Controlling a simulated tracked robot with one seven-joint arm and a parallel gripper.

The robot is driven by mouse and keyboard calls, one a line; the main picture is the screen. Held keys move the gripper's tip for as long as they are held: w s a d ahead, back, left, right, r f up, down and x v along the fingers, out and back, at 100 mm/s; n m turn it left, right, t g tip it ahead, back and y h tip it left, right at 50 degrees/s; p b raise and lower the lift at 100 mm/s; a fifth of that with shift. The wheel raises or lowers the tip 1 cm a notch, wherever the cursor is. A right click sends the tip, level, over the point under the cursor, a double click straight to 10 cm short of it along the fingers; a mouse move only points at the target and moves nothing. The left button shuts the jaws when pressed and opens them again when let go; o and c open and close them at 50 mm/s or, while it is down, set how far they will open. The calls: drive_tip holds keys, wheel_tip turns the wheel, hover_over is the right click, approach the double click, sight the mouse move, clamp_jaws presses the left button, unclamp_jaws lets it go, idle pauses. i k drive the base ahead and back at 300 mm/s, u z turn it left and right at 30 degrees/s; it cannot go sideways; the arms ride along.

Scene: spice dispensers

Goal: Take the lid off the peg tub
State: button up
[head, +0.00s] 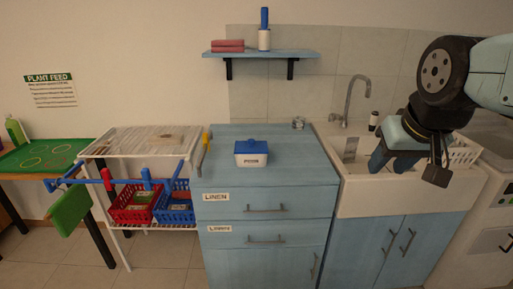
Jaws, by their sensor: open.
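The peg tub (251,159) is a white box with a printed label on its front. It stands upright on top of the blue cabinet, left of centre in the head view. Its blue lid (251,146) sits on top of it and has a raised part in the middle. My gripper (376,164) is at the right, in front of the sink, well to the right of the tub and apart from it. It is open, and I see nothing held in it.
The blue cabinet top (290,170) around the tub is mostly clear. A white sink (380,200) with a tall tap (350,95) stands at the right. A wire rack (140,143) with red (130,212) and blue (177,215) baskets is at the left. A wall shelf (262,53) hangs above.

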sight(251, 146)
drive_tip(key=u, duration=0.1)
drive_tip(key=i, duration=1)
drive_tip(key=z, duration=0.1)
